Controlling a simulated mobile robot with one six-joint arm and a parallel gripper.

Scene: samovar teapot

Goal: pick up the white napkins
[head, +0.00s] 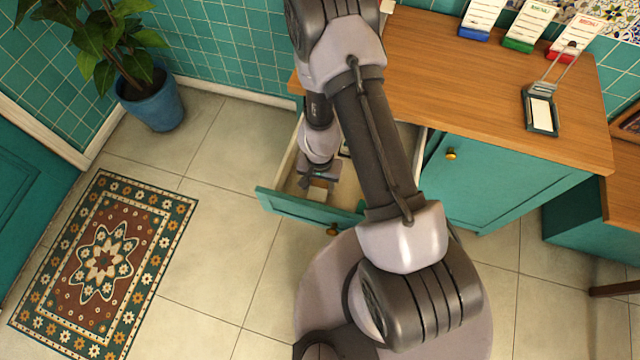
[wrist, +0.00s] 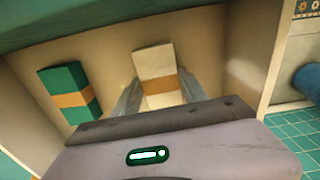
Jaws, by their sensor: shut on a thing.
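The white napkins (wrist: 153,62), a pale bundle with an orange-tan band, are in the wrist view inside the open drawer (head: 277,200). My gripper (wrist: 160,92) has one finger on each side of the bundle and is shut on it. In the head view my gripper (head: 318,181) reaches down into the drawer, and only a small part of the bundle shows under it. Whether the bundle touches the drawer floor I cannot tell.
A green napkin bundle (wrist: 70,95) with an orange band lies left of the white one in the wrist view. The teal drawer front and side walls surround my gripper. The wooden counter (head: 450,85) is behind. A potted plant (head: 152,100) and rug (head: 105,262) are left.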

